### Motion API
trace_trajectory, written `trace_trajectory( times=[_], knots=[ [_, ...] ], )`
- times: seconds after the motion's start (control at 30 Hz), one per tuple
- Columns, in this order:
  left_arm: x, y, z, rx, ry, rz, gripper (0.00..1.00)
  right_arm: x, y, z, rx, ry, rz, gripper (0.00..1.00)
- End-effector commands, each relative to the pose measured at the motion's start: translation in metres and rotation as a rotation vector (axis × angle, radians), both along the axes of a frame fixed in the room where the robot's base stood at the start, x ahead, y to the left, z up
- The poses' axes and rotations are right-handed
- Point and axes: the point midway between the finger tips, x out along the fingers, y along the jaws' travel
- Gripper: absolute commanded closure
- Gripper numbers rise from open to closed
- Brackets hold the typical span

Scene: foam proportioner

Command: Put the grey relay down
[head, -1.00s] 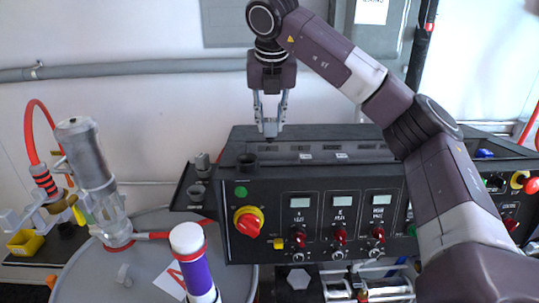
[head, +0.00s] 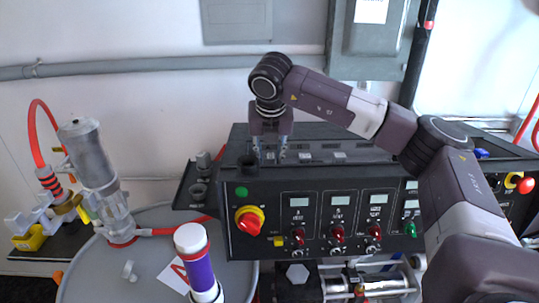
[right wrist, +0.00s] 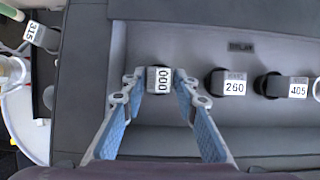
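The grey relay (right wrist: 159,80), a small dark grey block with a white label reading "000", sits between my right fingertips in the right wrist view. My right gripper (right wrist: 160,84) has its tips against both sides of it. In the head view my right gripper (head: 270,157) points straight down at the left part of the console's top, left of two labelled relays. The held relay is hard to make out there. I cannot tell whether its underside touches the console. My left gripper is not in view.
Relays labelled "260" (right wrist: 229,83) and "405" (right wrist: 287,86) stand right of the held one. Another, "315" (right wrist: 38,35), is at the left. The black console (head: 325,215) has knobs in front. A purple-and-white cylinder (head: 197,265) stands on a grey drum at left.

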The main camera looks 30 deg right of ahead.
Motion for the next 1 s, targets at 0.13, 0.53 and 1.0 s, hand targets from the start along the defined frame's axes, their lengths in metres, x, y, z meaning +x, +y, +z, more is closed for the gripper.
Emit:
trace_trajectory(
  times=[0.13, 0.53, 1.0],
  knots=[
    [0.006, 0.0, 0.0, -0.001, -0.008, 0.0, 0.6, 0.0, 0.0, 0.0, 0.0, 0.0, 0.0, 0.6],
    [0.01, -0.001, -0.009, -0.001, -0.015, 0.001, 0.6, -0.004, 0.004, 0.015, 0.0, -0.004, 0.001, 0.6],
    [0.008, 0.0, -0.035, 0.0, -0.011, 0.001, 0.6, -0.034, 0.022, 0.1, 0.0, -0.002, 0.0, 0.6]
  ],
)
